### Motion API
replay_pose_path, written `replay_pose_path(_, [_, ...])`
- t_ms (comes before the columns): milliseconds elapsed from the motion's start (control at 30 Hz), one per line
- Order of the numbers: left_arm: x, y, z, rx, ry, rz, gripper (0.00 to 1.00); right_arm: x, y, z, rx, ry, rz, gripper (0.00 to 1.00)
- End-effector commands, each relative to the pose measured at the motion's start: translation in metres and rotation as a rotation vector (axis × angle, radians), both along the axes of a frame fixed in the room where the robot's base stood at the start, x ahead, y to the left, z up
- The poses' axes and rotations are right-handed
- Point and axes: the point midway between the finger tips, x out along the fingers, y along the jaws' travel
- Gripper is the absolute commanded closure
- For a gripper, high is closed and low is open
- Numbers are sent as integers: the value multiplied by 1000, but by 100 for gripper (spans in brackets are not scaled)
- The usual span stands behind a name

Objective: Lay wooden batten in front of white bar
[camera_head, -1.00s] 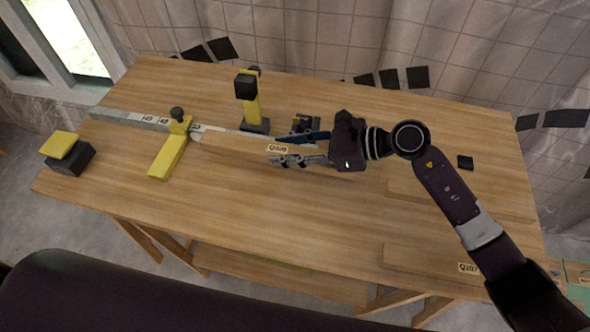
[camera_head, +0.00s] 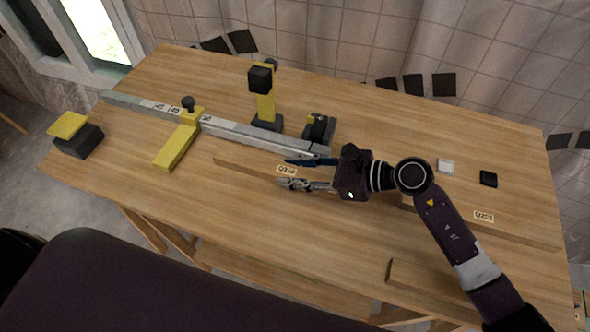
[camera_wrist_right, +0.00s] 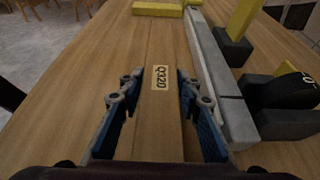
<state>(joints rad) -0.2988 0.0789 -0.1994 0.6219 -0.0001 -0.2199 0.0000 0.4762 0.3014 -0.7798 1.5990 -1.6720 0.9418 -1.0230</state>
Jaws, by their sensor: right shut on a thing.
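The wooden batten (camera_head: 240,168) with a "Q320" label lies in front of the white bar (camera_head: 232,129), separated by a narrow strip of tabletop. It looks low at the table; I cannot tell whether it rests fully on it. My right gripper (camera_head: 296,173) is shut on the batten, one finger on each long side. In the right wrist view the batten (camera_wrist_right: 160,110) runs away between the blue fingers (camera_wrist_right: 161,100), with the white bar (camera_wrist_right: 207,75) to its right, roughly parallel. The batten's right end is hidden under my gripper. My left gripper is not in view.
A yellow stop (camera_head: 178,146) crosses the bar's left part. A yellow-and-black post (camera_head: 265,105) and a dark clamp (camera_head: 319,128) stand behind the bar. Other battens lie at right (camera_head: 520,230) and front right (camera_head: 425,280). The table's front middle is clear.

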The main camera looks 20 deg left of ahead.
Motion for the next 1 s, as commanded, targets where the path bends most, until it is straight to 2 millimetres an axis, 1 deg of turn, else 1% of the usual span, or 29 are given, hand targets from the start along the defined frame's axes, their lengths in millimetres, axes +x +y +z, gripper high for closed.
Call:
replay_pose_path(33, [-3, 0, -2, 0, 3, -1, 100, 1, -1, -1, -1, 0, -1, 66])
replay_pose_path(167, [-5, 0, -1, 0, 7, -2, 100, 1, -1, -1, -1, 0, -1, 52])
replay_pose_path(200, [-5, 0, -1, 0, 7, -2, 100, 1, -1, -1, -1, 0, -1, 51])
replay_pose_path(433, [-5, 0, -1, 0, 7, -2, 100, 1, -1, 0, -1, 0, -1, 51])
replay_pose_path(567, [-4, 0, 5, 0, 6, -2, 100, 1, -1, 5, -1, 1, -1, 51])
replay_pose_path(633, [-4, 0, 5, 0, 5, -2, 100, 1, -13, 7, -4, 0, -3, 51])
replay_pose_path(733, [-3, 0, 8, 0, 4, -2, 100, 0, -31, 15, -4, -1, -4, 51])
replay_pose_path(900, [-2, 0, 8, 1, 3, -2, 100, -2, -67, 28, -4, -1, -3, 51])
replay_pose_path(1000, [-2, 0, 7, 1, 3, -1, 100, -2, -84, 36, -4, -1, -3, 51])
